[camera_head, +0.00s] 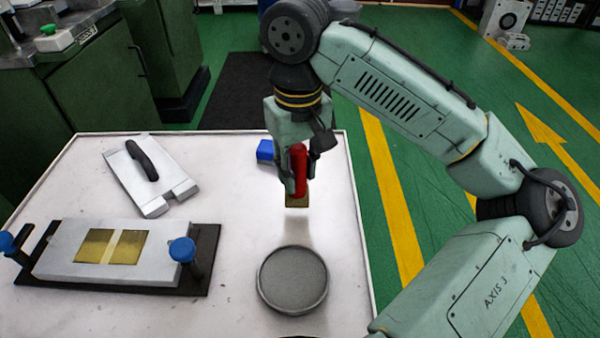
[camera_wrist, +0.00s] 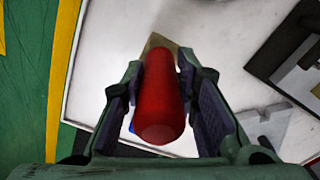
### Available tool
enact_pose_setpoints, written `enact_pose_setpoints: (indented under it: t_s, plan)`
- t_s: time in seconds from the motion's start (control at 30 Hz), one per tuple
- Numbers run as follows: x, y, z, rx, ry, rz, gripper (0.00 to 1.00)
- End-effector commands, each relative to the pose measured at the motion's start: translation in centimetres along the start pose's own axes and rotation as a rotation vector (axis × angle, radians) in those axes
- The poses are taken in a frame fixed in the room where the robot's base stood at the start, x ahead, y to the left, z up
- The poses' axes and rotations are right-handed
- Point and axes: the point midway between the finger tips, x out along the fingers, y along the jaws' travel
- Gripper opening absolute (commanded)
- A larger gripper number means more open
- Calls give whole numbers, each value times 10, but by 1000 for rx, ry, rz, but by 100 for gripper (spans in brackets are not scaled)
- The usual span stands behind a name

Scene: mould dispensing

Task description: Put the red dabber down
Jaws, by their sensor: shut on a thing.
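The red dabber (camera_head: 298,168) is upright between the fingers of my gripper (camera_head: 301,180), with a tan pad at its lower end. In the head view it appears held above the white table (camera_head: 230,190), behind the round grey dish (camera_head: 293,280). The wrist view shows the dabber's red handle (camera_wrist: 161,100) between the two fingers (camera_wrist: 165,105), with the tan pad partly hidden beyond it. My gripper is shut on the handle. A blue object (camera_head: 265,151) stands just left of and behind the gripper, partly hidden.
A mould (camera_head: 60,262) with two gold plates and blue knobs sits at the front left. A light plate (camera_head: 150,195) with a black handle lies behind it. The table's right edge (camera_head: 355,215) is close to the dish. Bare table lies between mould and dish.

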Motion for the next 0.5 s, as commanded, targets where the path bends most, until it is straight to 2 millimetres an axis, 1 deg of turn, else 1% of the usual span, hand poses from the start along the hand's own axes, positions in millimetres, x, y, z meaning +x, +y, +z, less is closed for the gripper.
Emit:
enact_pose_setpoints:
  t_s: [0.03, 0.1, 0.27, 0.5]
  plan:
    - [0, 4, -6, 0, 0, -2, 0]
    - [1, 9, -12, 0, 0, -1, 0]
    - [7, 12, -15, -2, 0, -1, 0]
    - [36, 11, -14, 0, 0, 0, 0]
